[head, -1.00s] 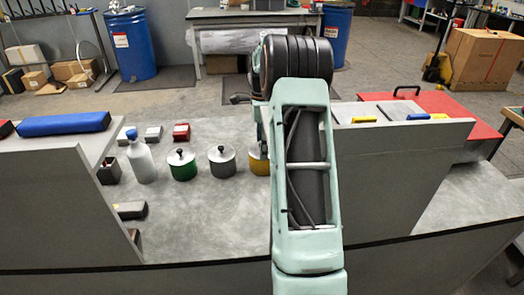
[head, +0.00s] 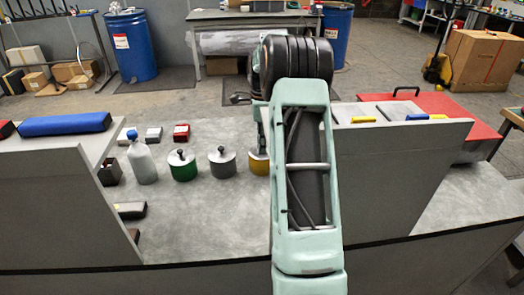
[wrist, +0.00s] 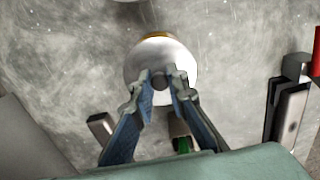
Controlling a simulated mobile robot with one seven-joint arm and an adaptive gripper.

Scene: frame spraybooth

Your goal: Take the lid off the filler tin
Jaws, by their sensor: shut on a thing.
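The yellow tin (head: 258,166) stands on the grey bench, partly hidden behind my arm in the head view. In the wrist view its yellow edge (wrist: 156,36) shows past the round pale lid (wrist: 148,58). My gripper (wrist: 160,82) is shut on the lid's dark knob, with one finger on each side. The lid lies over the tin; I cannot tell whether there is a gap between them. In the head view my gripper is hidden by my arm. No label tells which tin holds filler.
A green tin (head: 183,172) and a grey tin (head: 222,168), both lidded, stand left of the yellow one. Grey panels rise on both sides (head: 395,185). The front middle of the bench is clear.

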